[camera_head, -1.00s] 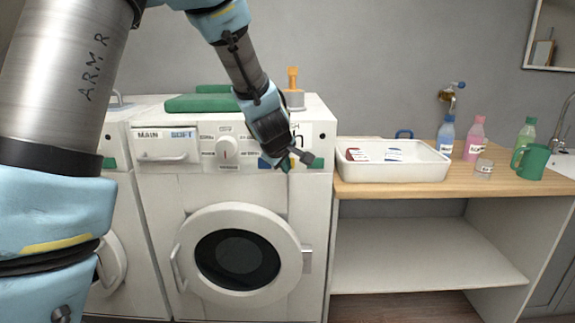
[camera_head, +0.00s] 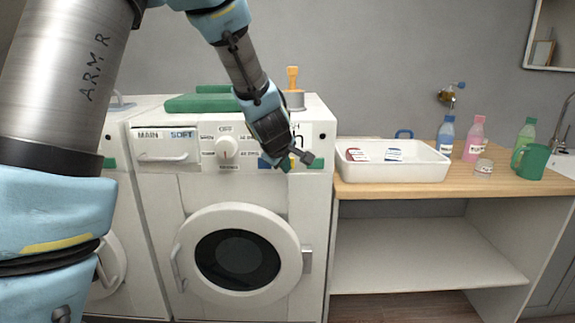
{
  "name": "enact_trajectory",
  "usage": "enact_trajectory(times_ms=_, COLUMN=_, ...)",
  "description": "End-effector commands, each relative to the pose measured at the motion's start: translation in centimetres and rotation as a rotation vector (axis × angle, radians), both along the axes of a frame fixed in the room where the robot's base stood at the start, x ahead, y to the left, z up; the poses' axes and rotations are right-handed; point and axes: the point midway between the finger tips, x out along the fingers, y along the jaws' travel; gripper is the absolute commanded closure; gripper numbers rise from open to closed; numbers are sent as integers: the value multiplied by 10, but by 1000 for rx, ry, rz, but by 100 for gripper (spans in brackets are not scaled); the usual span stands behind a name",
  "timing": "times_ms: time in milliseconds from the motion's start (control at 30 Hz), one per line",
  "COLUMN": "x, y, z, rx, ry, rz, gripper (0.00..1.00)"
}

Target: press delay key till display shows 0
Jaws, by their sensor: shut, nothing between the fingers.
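The white washing machine (camera_head: 180,250) stands in the middle, with a control panel along its top front. The panel has a drawer marked MAIN and SOFT (camera_head: 165,146) and a round dial (camera_head: 227,147). Right of the dial are a blue key (camera_head: 265,163) and a green key (camera_head: 317,163), partly near my gripper. A dark display marking, looking like "n" or "h", shows beside my gripper and is partly hidden, so I cannot read it. My gripper (camera_head: 306,157) is shut and empty, in front of the panel's right part. I cannot tell whether it touches a key.
A folded green cloth (camera_head: 205,100) and an orange-handled item (camera_head: 293,90) sit on top of the machine. At right, a wooden counter (camera_head: 400,188) bears a white tray (camera_head: 390,173), bottles (camera_head: 475,138) and a green mug (camera_head: 532,161). Another machine stands at left.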

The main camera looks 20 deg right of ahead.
Motion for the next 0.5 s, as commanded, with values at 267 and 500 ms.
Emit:
enact_trajectory(times_ms=267, x=7, y=-3, z=0, rx=1, ry=1, rz=0, gripper=100)
enact_trajectory(times_ms=500, x=7, y=-3, z=0, rx=0, ry=0, rz=0, gripper=100)
